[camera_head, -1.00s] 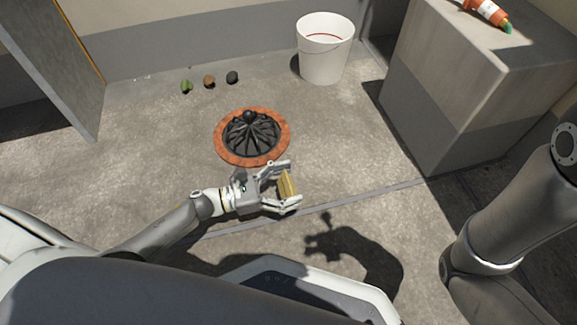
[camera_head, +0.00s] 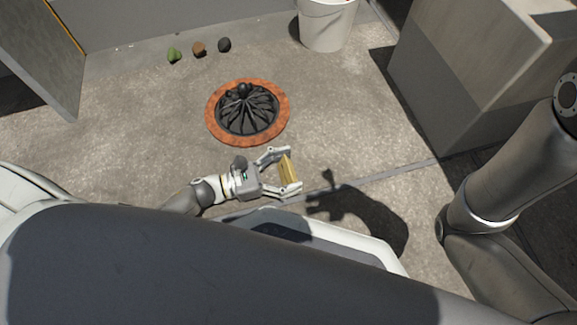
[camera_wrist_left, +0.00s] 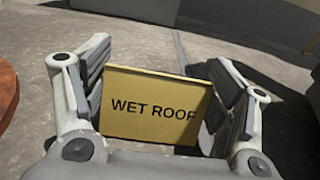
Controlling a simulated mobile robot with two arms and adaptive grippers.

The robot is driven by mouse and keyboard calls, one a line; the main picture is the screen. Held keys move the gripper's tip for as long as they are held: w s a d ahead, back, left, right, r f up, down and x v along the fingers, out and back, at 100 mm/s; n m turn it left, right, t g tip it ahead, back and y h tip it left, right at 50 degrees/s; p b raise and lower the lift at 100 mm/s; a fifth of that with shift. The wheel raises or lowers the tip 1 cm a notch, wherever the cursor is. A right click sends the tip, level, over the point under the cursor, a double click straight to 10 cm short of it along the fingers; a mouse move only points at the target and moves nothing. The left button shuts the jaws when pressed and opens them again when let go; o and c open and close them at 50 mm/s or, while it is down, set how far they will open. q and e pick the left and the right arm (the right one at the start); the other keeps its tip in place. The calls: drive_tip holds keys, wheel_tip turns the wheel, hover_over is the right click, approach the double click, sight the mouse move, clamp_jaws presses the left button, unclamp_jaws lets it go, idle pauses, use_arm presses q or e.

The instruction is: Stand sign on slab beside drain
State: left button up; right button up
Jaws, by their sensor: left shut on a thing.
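The sign is a yellow panel reading "WET ROOF" (camera_wrist_left: 152,108), seen face-on in the left wrist view and nearly edge-on in the head view (camera_head: 289,170). My left gripper (camera_head: 285,172) is shut on the sign, with a finger at each side of it. In the left wrist view the fingers (camera_wrist_left: 160,100) flank its edges. The drain (camera_head: 247,110) is a black ribbed dome in a rust-orange ring, above and left of the gripper in the head view. The slab (camera_head: 140,130) is rough grey concrete. I cannot tell whether the sign touches it. My right gripper is out of view.
A white bucket (camera_head: 326,24) stands at the back. Several small lumps, green, brown and dark (camera_head: 199,48), lie by the wall. A large grey block (camera_head: 460,75) stands at right. A seam (camera_head: 385,174) crosses the slab. Slab around the drain is clear.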

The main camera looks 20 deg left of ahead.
use_arm(q)
drive_tip(key=o, duration=0.9)
drive_tip(key=shift+f, duration=0.1)
drive_tip(key=shift+r, duration=0.2)
drive_tip(key=p+v, duration=0.5)
drive_tip(key=v, duration=0.5)
drive_tip(key=shift+s+a, duration=0.2)
drive_tip(key=shift+a, duration=0.05)
drive_tip(key=shift+s+a, duration=0.4)
drive_tip(key=shift+a, duration=0.2)
